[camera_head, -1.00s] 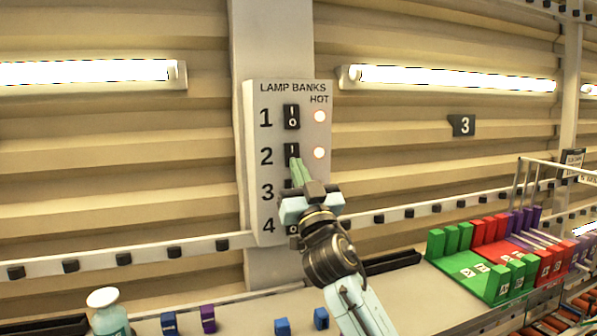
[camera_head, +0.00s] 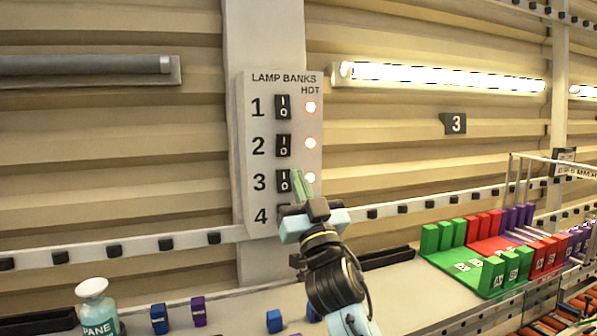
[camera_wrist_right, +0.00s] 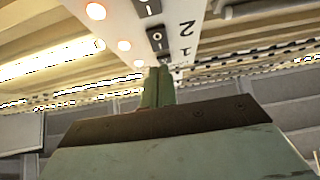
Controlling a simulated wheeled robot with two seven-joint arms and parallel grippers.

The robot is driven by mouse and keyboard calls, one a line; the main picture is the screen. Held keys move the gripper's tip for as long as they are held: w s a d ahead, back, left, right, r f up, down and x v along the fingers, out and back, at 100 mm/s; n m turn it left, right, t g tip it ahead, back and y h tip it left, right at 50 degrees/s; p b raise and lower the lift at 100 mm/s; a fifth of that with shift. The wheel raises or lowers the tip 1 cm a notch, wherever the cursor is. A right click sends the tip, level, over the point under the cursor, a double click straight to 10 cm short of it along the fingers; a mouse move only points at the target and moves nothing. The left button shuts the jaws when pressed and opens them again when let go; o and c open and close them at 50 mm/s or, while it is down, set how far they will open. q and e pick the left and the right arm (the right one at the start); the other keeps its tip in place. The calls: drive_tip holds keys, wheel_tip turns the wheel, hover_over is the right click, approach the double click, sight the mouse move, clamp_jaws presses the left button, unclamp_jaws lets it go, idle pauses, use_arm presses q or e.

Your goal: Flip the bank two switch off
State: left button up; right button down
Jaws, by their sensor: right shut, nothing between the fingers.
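The white lamp panel (camera_head: 245,170) on the post carries black rocker switches numbered 1 to 4. The bank two switch (camera_head: 283,145) is uncovered beside its number, and its HOT light (camera_head: 310,143) glows. I cannot tell which way its rocker is tilted. My right gripper (camera_head: 301,183) is shut and empty, its green fingertips in front of the panel by the row 3 switch, below the bank two switch. In the right wrist view the bank two switch (camera_wrist_right: 158,39) shows beyond the fingers (camera_wrist_right: 158,88). Contact with the panel is unclear. My left gripper is out of view.
The left tube lamp (camera_head: 80,66) is dark; the right tube lamp (camera_head: 440,77) is lit. Below lie a shelf (camera_head: 400,295) with a bottle (camera_head: 97,308), small blue and purple blocks, and a green tray (camera_head: 462,268) at right. My gripper partly covers switch 4.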

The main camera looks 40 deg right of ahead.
drive_tip(key=s+a+f+b, duration=0.1)
drive_tip(key=s+f+b, duration=0.1)
drive_tip(key=f, duration=0.3)
drive_tip(key=shift+s+f, duration=0.35)
drive_tip(key=shift+s, duration=0.2)
